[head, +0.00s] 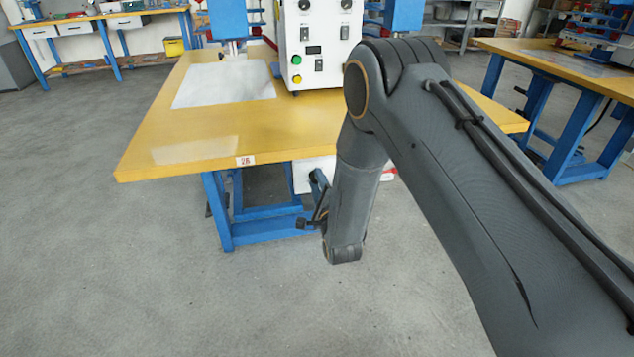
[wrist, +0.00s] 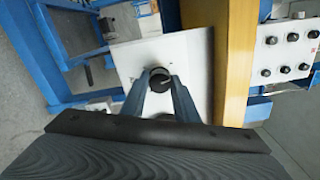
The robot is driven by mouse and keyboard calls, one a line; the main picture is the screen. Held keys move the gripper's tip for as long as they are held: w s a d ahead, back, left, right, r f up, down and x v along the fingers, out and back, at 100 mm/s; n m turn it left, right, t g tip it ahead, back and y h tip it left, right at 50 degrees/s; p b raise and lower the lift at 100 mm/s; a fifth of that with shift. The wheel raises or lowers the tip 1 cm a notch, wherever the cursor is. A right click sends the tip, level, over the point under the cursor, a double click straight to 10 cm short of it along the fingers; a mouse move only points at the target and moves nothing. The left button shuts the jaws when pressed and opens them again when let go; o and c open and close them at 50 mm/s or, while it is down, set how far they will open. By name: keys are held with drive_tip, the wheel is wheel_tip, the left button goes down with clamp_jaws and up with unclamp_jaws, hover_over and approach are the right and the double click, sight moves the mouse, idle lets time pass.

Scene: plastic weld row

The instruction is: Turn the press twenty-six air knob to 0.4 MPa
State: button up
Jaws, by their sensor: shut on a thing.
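The air knob (wrist: 159,77) is a small dark round knob on a white panel (wrist: 196,60) beside the table edge in the wrist view. A light mark shows on its face, but no pressure figure can be read. My gripper (wrist: 160,84) has its two grey-blue fingers on either side of the knob, shut on it. In the head view, the table carries a red-edged number label (head: 245,161) that looks like 26. A white box (head: 309,174) shows under the tabletop there, partly behind my arm.
The yellow tabletop (head: 150,142) overhangs the white box, on blue legs (head: 216,210). A white control box (head: 316,72) with buttons stands on it. Another blue-legged table (head: 560,75) is at the right. The grey floor in front is clear.

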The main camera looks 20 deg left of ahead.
drive_tip(key=o, duration=1.1)
drive_tip(key=shift+c, duration=0.2)
drive_tip(key=v, duration=0.8)
drive_tip(key=shift+p, duration=0.3)
drive_tip(key=shift+a, duration=0.1)
